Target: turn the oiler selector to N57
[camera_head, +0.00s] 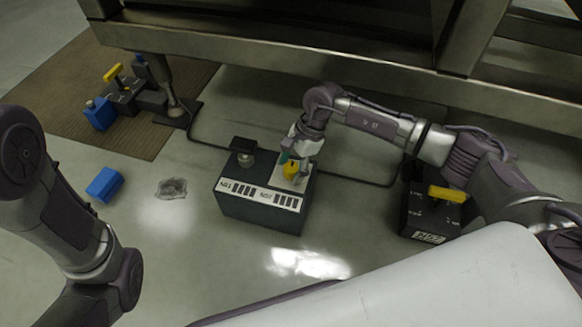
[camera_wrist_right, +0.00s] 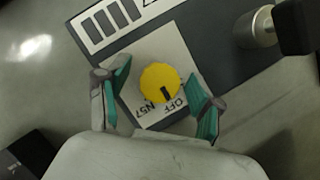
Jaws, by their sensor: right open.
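The selector is a round yellow knob (camera_wrist_right: 160,82) with a black mark, on a light plate (camera_wrist_right: 140,112) labelled OFF and N57. The mark points roughly toward OFF. In the head view the yellow knob (camera_head: 290,170) sits on top of a dark box (camera_head: 250,208) whose front label reads N51 and N57. My right gripper (camera_wrist_right: 158,77) is open, with its green-padded fingers on either side of the knob and visible gaps to it. In the head view the right gripper (camera_head: 294,158) is over the box and partly hides the knob. My left arm shows at the left, its gripper out of view.
A black-topped metal post (camera_head: 245,157) stands on the same box beside the plate. A second dark box with a yellow handle (camera_head: 447,193) is at the right. A blue block (camera_head: 104,184) lies at the left. A metal beam (camera_head: 300,72) crosses behind.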

